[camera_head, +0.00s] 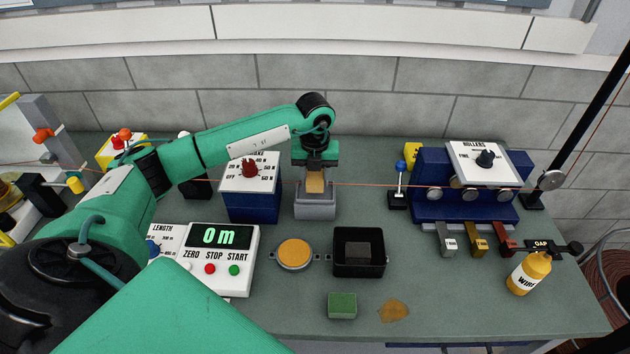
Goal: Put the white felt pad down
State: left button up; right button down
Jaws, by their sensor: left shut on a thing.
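My left gripper (315,166) reaches in from the left and points down over the middle back of the bench. It is shut on a small tan pad (315,183), whose face looks tan rather than white; I see no clearly white pad elsewhere. The pad is right above a light grey block (315,208), at the thin orange wire line. I cannot tell whether the pad touches the block or the wire. My right gripper is not in view.
A blue box with a red knob (250,170) stands close left of the gripper. The blue roller unit (465,185) is at the right. A black tray (381,252), a round tan-topped tin (295,254) and a green block (342,305) lie in front.

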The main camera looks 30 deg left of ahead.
aim_at(315, 176)
pick_arm(q)
notch_tip(315, 176, down, 2)
jog(key=shift+f+p, duration=0.2)
jog(key=shift+p, duration=0.1)
jog(key=shift+f, duration=0.1)
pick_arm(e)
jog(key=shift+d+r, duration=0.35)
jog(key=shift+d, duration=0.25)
pick_arm(q)
jog(key=shift+f, duration=0.15)
jog(key=o, duration=0.7)
jog(key=shift+c, duration=0.2)
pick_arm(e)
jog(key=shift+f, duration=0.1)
pick_arm(q)
jog(key=shift+r, duration=0.35)
notch_tip(315, 176, up, 11)
jog(key=b, duration=0.4)
jog(key=shift+f, duration=0.2)
jog(key=shift+r, duration=0.55)
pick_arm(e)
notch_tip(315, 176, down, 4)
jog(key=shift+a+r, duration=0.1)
